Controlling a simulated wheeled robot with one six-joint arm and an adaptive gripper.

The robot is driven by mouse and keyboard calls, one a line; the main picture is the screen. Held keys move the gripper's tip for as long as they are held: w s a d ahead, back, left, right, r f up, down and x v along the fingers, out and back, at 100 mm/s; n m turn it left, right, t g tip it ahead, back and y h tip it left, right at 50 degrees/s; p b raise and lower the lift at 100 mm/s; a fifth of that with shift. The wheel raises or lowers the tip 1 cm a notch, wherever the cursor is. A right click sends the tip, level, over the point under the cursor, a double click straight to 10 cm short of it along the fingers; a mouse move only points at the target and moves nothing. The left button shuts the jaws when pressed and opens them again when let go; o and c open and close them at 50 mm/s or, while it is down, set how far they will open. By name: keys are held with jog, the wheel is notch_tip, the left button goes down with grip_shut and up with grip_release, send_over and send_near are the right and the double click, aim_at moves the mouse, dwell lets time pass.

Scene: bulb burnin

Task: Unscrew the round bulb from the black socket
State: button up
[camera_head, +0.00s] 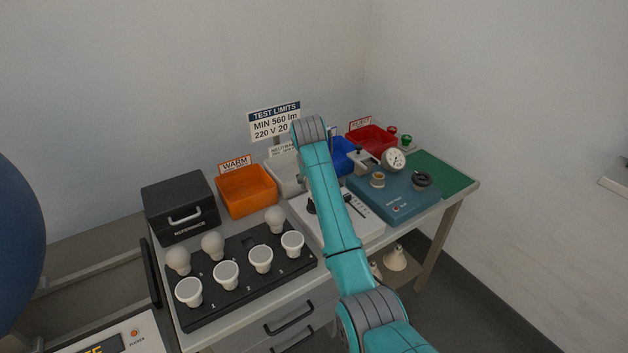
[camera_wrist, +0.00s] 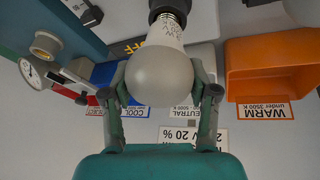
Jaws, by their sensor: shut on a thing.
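The round bulb (camera_wrist: 162,72), white and frosted, fills the middle of the wrist view. Its metal cap meets the black socket (camera_wrist: 170,8) at the top of that view, with a little of the cap showing; I cannot tell how far it is screwed in. My gripper (camera_wrist: 160,82) is shut on the bulb's globe, one finger on each side. In the head view my arm hides the gripper and the bulb, above the white test panel (camera_head: 372,228).
A black tray (camera_head: 240,292) with several bulbs stands at the left. Behind are a black case (camera_head: 180,207), an orange WARM bin (camera_head: 247,190), and white, blue (camera_head: 343,157) and red (camera_head: 371,140) bins. A teal device (camera_head: 400,204) with a gauge stands right, beside a bare green mat (camera_head: 448,180).

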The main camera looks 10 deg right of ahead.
jog(key=n, duration=0.1)
jog(key=n+y, duration=0.1)
jog(key=n, duration=0.2)
jog(key=shift+s+a+f+y, duration=0.15)
jog(key=shift+a+y, duration=0.1)
jog(key=shift+y, duration=0.15)
jog(key=shift+r, duration=0.8)
jog(key=shift+d+r, duration=0.1)
jog(key=shift+r, duration=1.05)
jog(key=shift+r, duration=2.45)
